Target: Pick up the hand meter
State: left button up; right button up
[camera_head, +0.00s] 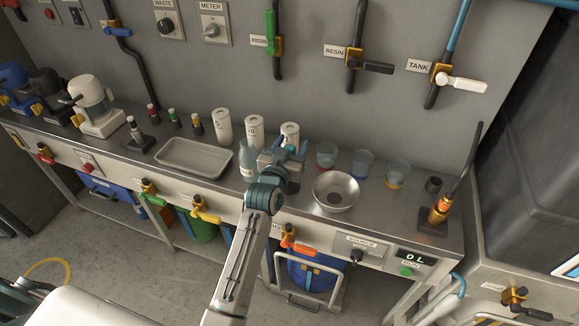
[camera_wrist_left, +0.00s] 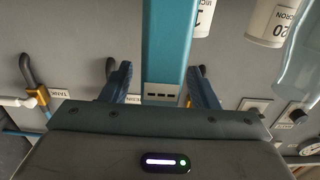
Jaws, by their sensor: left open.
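My left gripper (camera_head: 290,150) is over the middle of the bench, in front of the white canisters. In the left wrist view its two dark blue fingers (camera_wrist_left: 164,88) stand apart. A long blue body (camera_wrist_left: 170,45) with three dark slots lies between them, with a gap on each side. It may be the hand meter, but I cannot tell for sure. In the head view the gripper and wrist hide most of that spot, and I cannot make out the meter there. My right gripper is not in view.
A clear bottle (camera_head: 247,160) stands just left of the gripper, with white canisters (camera_head: 254,130) behind. A metal bowl (camera_head: 336,191) and tinted cups (camera_head: 362,163) are to the right. A shallow tray (camera_head: 195,158) is to the left. Valve handles line the bench's front edge.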

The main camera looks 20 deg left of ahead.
pick_arm(q)
jog(key=shift+c, duration=0.2)
jog(key=c, duration=1.1)
grip_shut()
